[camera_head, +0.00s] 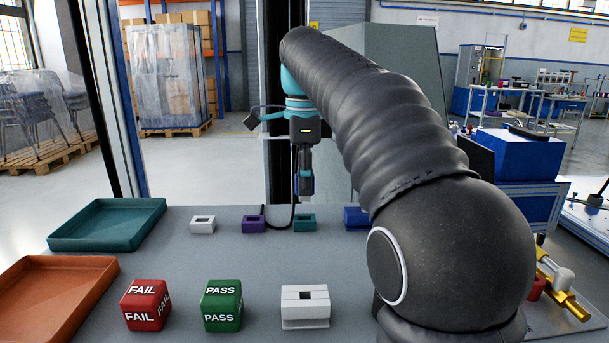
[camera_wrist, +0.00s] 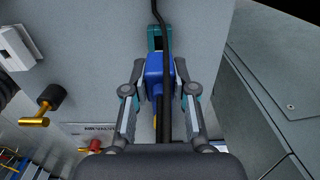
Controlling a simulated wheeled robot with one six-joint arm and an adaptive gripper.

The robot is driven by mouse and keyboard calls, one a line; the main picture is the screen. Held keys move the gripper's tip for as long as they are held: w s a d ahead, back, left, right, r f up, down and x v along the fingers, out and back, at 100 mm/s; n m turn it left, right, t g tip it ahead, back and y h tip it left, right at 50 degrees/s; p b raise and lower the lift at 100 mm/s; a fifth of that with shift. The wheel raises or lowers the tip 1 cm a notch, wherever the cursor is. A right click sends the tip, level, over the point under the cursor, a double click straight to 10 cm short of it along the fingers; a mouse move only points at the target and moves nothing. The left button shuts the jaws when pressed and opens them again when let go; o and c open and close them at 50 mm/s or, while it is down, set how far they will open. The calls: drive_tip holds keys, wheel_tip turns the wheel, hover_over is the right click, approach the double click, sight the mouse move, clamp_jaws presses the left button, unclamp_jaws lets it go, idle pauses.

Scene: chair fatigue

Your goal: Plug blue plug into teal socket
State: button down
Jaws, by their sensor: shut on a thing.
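The blue plug (camera_wrist: 155,69) sits between the two fingers of my gripper (camera_wrist: 158,76) in the wrist view, with a black cable running from it. My gripper is shut on the plug. In the head view my gripper (camera_head: 305,184) points down, above the teal socket (camera_head: 304,222), with a visible gap between them. The teal socket is a small block on the grey table. In the wrist view the teal socket (camera_wrist: 154,38) shows just beyond the plug, partly covered by the cable and plug. The exact alignment of plug and socket cannot be told.
A purple socket (camera_head: 253,223) and a white socket (camera_head: 203,225) stand left of the teal one, a blue socket (camera_head: 355,218) right. A FAIL cube (camera_head: 146,305), a PASS cube (camera_head: 221,306), a white block (camera_head: 305,311), a teal tray (camera_head: 75,243) and an orange tray (camera_head: 25,332) are nearby.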

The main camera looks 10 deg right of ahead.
drive_tip(key=shift+f+b, duration=0.65)
drive_tip(key=shift+f, duration=0.6)
drive_tip(key=shift+p, duration=0.95)
idle(0.8)
drive_tip(key=shift+f+b, duration=0.85)
drive_tip(key=shift+f, duration=0.5)
drive_tip(key=c, duration=0.9)
unclamp_jaws()
drive_tip(key=shift+o, duration=0.2)
drive_tip(key=shift+r, duration=0.15)
wheel_tip(320, 180, up, 7)
drive_tip(key=shift+f, duration=0.2)
drive_tip(key=shift+r, duration=0.35)
drive_tip(key=shift+s, duration=0.1)
